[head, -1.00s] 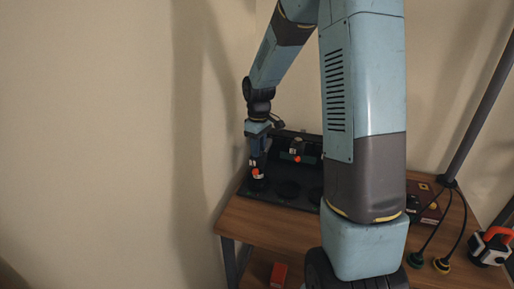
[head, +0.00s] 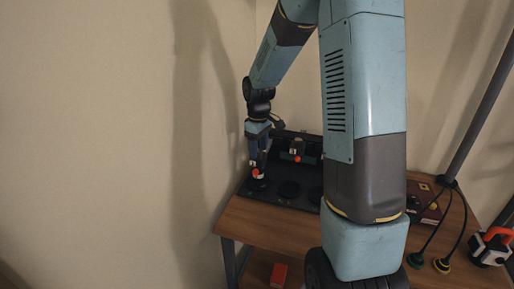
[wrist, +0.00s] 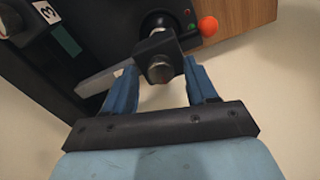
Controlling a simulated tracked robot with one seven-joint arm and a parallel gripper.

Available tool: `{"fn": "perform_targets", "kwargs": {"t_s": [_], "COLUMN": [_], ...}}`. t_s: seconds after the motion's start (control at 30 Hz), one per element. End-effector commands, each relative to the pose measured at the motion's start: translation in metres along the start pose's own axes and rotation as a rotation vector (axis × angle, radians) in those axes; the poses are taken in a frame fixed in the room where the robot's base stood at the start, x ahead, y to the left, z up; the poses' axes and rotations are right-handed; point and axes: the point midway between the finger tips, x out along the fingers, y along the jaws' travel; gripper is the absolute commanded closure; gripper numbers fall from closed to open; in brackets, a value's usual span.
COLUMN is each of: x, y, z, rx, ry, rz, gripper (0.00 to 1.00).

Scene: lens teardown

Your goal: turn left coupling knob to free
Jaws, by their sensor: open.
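A dark block with a round silver end (wrist: 160,66), which looks like the left coupling knob, sits between my gripper's fingers in the wrist view. My gripper (wrist: 163,88) is open, with one blue finger on each side of it. I cannot tell whether the fingers touch it. An orange-red ball (wrist: 208,26) and a small green light are just beyond the right finger. In the head view my gripper (head: 257,160) points down at the left end of the dark fixture board, by a red ball (head: 255,173). The knob's turn position is unclear.
The dark board (head: 262,197) lies on a wooden bench (head: 265,222) near the wall. A second red ball (head: 297,159) is at its back. A red box (head: 278,274) is below the bench. A dark red case (head: 432,213) and an orange-handled device (head: 490,246) are at right.

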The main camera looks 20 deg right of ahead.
Motion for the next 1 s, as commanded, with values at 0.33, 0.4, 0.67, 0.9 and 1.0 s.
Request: {"fn": "perform_targets", "kwargs": {"t_s": [0.33, 0.4, 0.67, 0.9, 1.0], "x": [-0.045, -0.059, -0.107, -0.132, -0.136], "y": [0.001, 0.001, 0.001, 0.001, 0.001], "z": [-0.001, -0.001, -0.002, -0.002, -0.002], "rx": [0.001, 0.0, 0.001, 0.0, 0.0], "ry": [0.003, 0.003, 0.003, 0.001, 0.001], "rz": [0.003, 0.003, 0.003, 0.001, 0.001], "gripper": [0.43, 0.43, 0.43, 0.43, 0.43]}}
